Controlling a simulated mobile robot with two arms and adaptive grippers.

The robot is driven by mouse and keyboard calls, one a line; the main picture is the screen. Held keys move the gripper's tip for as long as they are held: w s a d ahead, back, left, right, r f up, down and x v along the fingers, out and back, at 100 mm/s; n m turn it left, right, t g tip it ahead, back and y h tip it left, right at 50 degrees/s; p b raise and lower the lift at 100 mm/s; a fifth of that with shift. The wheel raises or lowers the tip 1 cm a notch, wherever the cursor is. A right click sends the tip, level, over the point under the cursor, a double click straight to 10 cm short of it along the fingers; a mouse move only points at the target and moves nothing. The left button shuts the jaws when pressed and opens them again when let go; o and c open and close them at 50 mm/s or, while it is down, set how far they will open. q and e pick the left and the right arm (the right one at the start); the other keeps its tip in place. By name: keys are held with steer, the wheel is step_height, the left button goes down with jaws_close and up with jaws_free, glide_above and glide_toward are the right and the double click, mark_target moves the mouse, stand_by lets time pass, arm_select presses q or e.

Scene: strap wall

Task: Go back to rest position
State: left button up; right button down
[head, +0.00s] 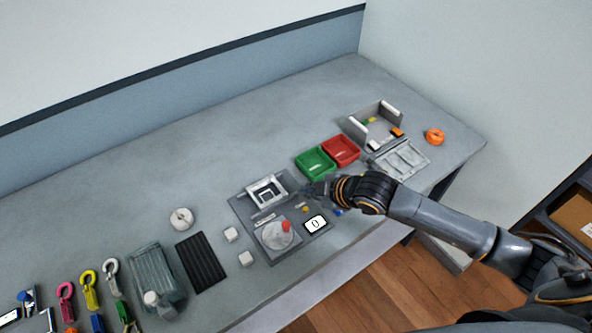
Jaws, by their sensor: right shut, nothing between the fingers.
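My right gripper (315,190) comes in from the right and hovers over or rests near the right edge of the dark grey station board (263,251). It is shut and holds nothing that I can see. The board carries a light frame-like fixture (267,191), a round pale disc (276,236) with a red knob (286,226), and a small white display (316,224). My left gripper does not show in the head view.
Behind the gripper stand a green bin (315,163) and a red bin (341,150). A grey open box (386,121), a pale tray (402,158) and an orange ring (434,136) lie farther right. Coloured hooks (89,287), a clear container (153,270) and a black ribbed mat (201,262) lie left.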

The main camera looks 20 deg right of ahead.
steer(key=s+a, duration=0.1)
steer(key=s+a+m, duration=0.1)
steer(key=s, duration=0.1)
steer(key=s+a+f+m, duration=0.1)
steer(key=s, duration=0.1)
steer(key=shift+a+g, duration=0.2)
steer(key=shift+g, duration=0.1)
steer(key=s+m, duration=0.2)
steer(key=s, duration=0.1)
steer(key=shift+a+f, duration=0.15)
steer(key=shift+a, duration=0.05)
steer(key=s+d+f+m+g+h, duration=0.1)
steer(key=s+d+m+g+h, duration=0.1)
steer(key=s+d+m, duration=0.45)
steer(key=s+d+f+m+g+h, duration=0.1)
steer(key=s+d+m+g+h, duration=0.15)
steer(key=s, duration=0.75)
step_height(320, 180, down, 29)
steer(key=s+b, duration=0.1)
steer(key=b, duration=0.2)
steer(key=s+d+f+g+b, duration=0.1)
steer(key=s+d+f, duration=0.2)
steer(key=s+f, duration=1.4)
steer(key=shift+f+g, duration=0.3)
steer(key=shift+g, duration=0.05)
